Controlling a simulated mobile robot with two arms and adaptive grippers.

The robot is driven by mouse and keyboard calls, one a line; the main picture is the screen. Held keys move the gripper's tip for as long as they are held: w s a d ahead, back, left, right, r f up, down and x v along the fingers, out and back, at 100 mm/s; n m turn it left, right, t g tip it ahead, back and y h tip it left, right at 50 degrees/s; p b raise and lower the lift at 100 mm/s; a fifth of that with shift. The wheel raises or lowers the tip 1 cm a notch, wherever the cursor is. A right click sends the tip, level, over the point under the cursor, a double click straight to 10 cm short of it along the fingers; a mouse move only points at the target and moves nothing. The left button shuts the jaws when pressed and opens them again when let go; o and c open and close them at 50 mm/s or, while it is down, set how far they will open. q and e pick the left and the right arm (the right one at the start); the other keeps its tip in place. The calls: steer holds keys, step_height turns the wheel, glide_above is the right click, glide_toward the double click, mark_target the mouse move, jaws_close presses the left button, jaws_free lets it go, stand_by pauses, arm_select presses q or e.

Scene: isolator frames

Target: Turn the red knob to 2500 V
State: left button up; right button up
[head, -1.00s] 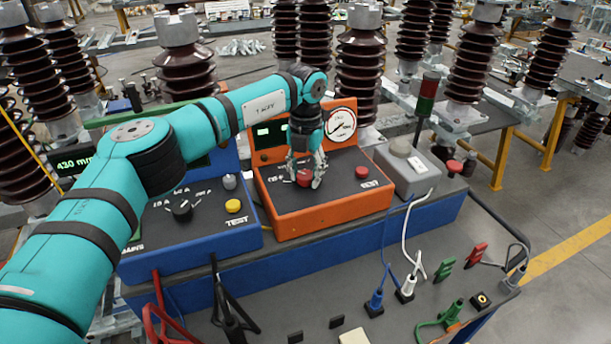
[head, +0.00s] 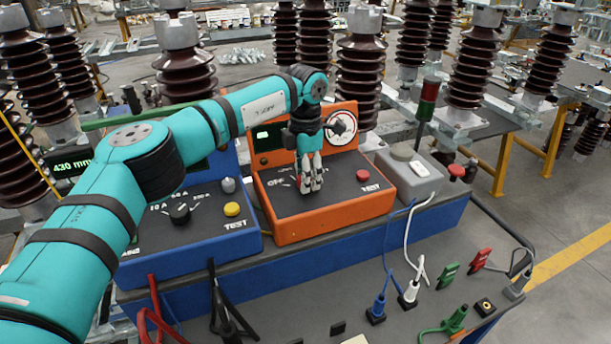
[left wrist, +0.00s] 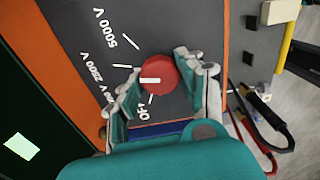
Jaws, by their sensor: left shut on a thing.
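The red knob (left wrist: 158,76) sits on the dark sloping face of the orange tester (head: 335,219). My left gripper (head: 310,184) is shut on it, with a finger at either side in the left wrist view (left wrist: 165,88); in the head view the fingers hide the knob. The knob's white pointer line (left wrist: 150,80) points left in the wrist view, toward the side of the 2500 V mark (left wrist: 89,66) and the partly covered mark below it. I cannot tell exactly which tick it meets. The 5000 V label (left wrist: 106,28) and OFF label (left wrist: 143,111) also show. My right gripper is not in view.
A red button (head: 363,175) is right of the knob, and a round gauge (head: 341,127) stands behind. A blue tester (head: 190,238) is to the left, a grey box (head: 412,172) to the right. Cables and plugs lie in front.

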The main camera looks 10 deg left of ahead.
arm_select(q)
steer(key=shift+r+m, duration=0.1)
steer(key=shift+m, duration=0.5)
steer(key=o, duration=1.2)
step_height(320, 180, up, 12)
steer(key=shift+f, duration=0.1)
